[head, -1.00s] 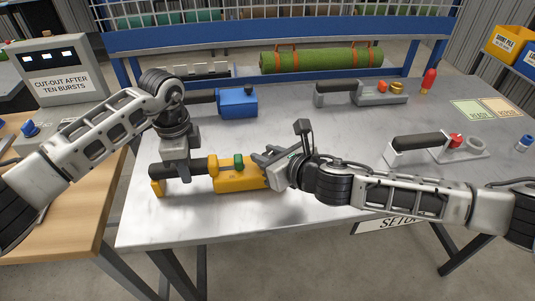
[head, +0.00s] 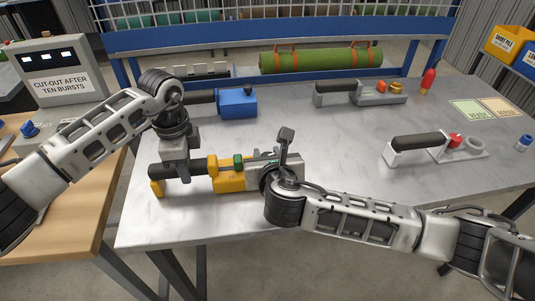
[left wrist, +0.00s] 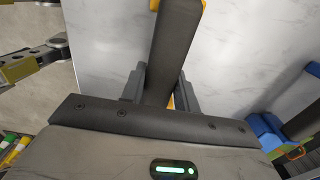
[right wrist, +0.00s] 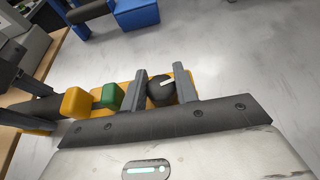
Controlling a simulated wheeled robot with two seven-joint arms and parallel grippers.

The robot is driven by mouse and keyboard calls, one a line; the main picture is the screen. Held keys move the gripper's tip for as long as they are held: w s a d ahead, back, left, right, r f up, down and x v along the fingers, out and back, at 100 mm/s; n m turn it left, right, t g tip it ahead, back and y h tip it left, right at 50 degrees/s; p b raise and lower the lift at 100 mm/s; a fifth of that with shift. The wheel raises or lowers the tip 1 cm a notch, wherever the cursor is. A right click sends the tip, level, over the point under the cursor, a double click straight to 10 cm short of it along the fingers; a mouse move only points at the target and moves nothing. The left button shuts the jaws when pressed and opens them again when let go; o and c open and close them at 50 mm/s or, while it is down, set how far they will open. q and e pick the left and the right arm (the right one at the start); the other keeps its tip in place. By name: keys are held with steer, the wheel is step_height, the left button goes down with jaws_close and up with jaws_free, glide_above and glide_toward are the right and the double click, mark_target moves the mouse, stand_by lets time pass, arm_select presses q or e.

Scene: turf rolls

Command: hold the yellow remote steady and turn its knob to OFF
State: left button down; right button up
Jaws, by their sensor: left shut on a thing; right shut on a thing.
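The yellow remote (head: 230,184) lies on the metal table, with a black handle at its left end and a green button (head: 239,161) on top. My left gripper (head: 184,174) is shut around the black handle, which also shows between its fingers in the left wrist view (left wrist: 172,50). My right gripper (right wrist: 163,88) is shut on the black knob (right wrist: 160,92) at the remote's right end. The knob's white pointer (right wrist: 167,82) points right and slightly up in the right wrist view. My right wrist hides the knob in the head view. No OFF mark is readable.
A blue remote (head: 238,103) lies behind the yellow one. A grey remote (head: 380,93) and another with a red button (head: 437,150) lie to the right. A green turf roll (head: 322,60) is at the back.

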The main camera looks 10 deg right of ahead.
arm_select(q)
steer(key=shift+s+f, duration=0.15)
steer(key=shift+f, duration=0.1)
arm_select(e)
steer(key=shift+m+h, duration=1.5)
steer(key=shift+h, duration=0.3)
steer(key=shift+g, duration=0.3)
steer(key=o, duration=1)
steer(key=v, duration=1.2)
